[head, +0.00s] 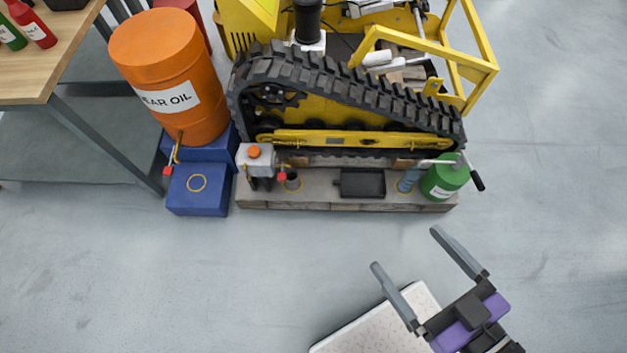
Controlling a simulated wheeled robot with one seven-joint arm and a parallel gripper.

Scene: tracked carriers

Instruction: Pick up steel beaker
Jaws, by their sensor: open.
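My gripper (406,248) is open and empty, its two grey fingers pointing up and left over the floor, in front of the concrete ledge (330,202). I cannot tell for certain which thing is the steel beaker. A small dark cup (292,182) stands at the ledge's left, beside a red tap. A small blue-grey cylinder (407,180) stands at its right, next to a green can (445,180), with a yellow ring at its foot. Both are apart from my gripper, beyond its fingertips.
A yellow tracked machine (350,100) stands behind the ledge. A black tray (361,184) and a grey box with an orange knob (256,158) are on the ledge. An orange drum (168,75), blue blocks (199,190) and a table (40,60) are left.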

